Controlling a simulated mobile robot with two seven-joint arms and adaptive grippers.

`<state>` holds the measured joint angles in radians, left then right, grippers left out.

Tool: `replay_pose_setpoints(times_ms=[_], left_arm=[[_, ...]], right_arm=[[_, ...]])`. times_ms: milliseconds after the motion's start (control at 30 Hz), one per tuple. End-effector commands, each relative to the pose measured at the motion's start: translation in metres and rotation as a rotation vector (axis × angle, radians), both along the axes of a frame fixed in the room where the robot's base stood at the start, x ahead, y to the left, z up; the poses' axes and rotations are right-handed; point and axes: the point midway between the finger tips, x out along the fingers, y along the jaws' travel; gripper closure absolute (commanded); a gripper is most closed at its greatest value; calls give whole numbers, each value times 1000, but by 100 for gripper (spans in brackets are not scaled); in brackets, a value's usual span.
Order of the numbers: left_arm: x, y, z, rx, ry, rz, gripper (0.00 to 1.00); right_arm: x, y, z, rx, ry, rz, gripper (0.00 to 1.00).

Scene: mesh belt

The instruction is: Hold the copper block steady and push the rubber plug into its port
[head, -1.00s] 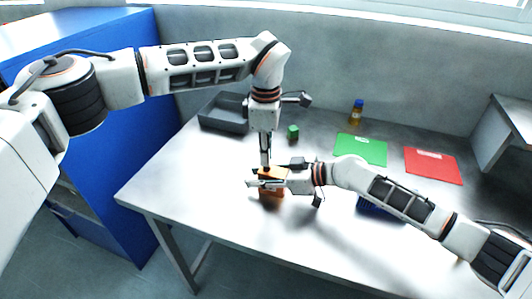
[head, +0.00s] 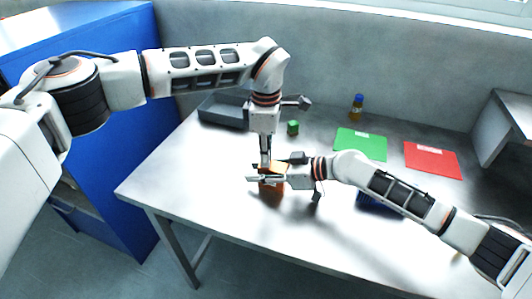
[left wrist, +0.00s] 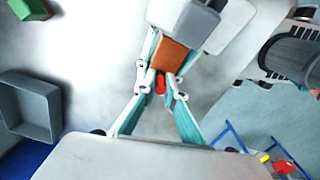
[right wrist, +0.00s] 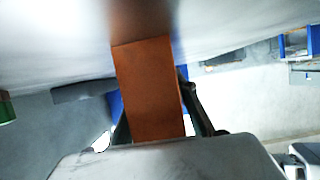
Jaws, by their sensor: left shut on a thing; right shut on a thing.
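The copper block (head: 272,189) is above the front middle of the table, between the jaws of my right gripper (head: 257,175), which is shut on it from the right. The block fills the middle of the right wrist view (right wrist: 150,92) and shows beyond my left fingers in the left wrist view (left wrist: 170,54). My left gripper (head: 265,163) points down from above, its tips close to the block's top. It is shut on a small red plug (left wrist: 160,84), which lies at the block's near edge in the left wrist view. The port is hidden, and I cannot tell whether the plug is inside it.
A grey tray (head: 222,114) and a green cube (head: 293,128) stand behind the arms. A blue object (head: 378,207) is partly under my right arm. The table's front left is clear.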

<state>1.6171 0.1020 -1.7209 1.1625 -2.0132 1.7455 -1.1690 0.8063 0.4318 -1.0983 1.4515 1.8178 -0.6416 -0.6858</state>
Motion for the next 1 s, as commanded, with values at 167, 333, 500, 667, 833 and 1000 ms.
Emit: replay_pose_setpoints(times_ms=[167,333,500,667,833,1000], left_arm=[[0,0,-5,1,2,0,100],[-1,0,-6,1,2,0,70],[-1,0,-6,1,3,0,70],[-1,0,-5,2,3,0,70],[0,0,14,1,-1,0,70],[1,0,49,0,-5,1,70]], right_arm=[[0,0,0,1,0,0,98],[0,0,0,1,0,0,98],[0,0,0,1,0,0,98],[0,0,1,1,0,0,98],[0,0,1,1,0,0,98],[0,0,0,1,0,0,98]])
